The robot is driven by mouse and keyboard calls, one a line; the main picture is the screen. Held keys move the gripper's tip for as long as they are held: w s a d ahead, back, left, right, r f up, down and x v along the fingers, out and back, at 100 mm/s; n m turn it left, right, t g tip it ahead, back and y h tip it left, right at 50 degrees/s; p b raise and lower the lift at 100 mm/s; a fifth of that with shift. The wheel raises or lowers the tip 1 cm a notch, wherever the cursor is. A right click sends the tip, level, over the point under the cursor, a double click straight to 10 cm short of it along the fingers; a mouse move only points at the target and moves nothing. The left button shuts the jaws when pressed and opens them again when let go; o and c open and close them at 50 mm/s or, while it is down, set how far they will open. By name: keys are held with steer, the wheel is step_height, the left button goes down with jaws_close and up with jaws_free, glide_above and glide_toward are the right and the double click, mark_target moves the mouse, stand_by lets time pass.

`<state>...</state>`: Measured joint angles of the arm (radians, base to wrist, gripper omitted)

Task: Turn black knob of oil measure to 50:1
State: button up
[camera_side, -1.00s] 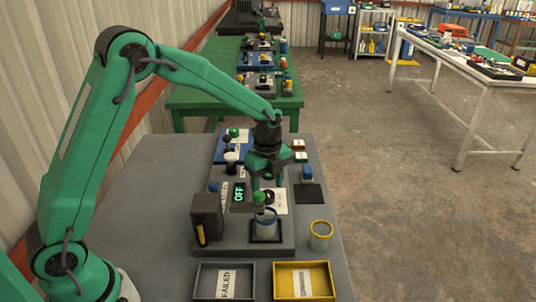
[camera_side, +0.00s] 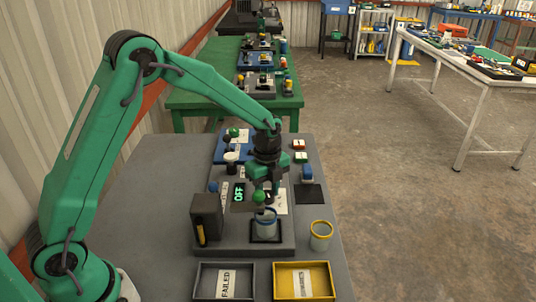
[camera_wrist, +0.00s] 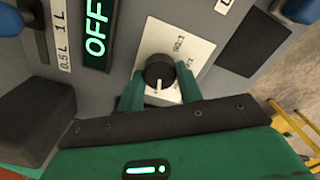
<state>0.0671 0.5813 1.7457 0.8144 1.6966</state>
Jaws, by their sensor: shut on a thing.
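The black knob (camera_wrist: 159,72) sits on a white dial plate (camera_wrist: 180,52) in the wrist view. The white mark on the knob points toward the bottom of that view, toward my gripper's body. Small printed ratios show at the plate's right, too small and tilted to read surely. My gripper (camera_wrist: 159,90) is shut on the knob, a green finger on each side of it. In the side view my gripper (camera_side: 265,188) is low over the panel and hides the knob; part of the white plate (camera_side: 281,203) shows beside it.
A display reading OFF (camera_side: 238,195) is left of the knob. A dark box (camera_side: 207,218), FAILED tray (camera_side: 223,281), yellow tray (camera_side: 304,281) and yellow-rimmed cup (camera_side: 321,235) are nearer.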

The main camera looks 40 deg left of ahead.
steer(key=shift+n, duration=0.5)
steer(key=n, duration=0.2)
steer(key=shift+n, duration=0.4)
steer(key=n, duration=0.3)
steer(key=shift+n, duration=0.3)
steer(key=n, duration=1.9)
steer(key=shift+r+n, duration=0.1)
steer(key=shift+n, duration=1.6)
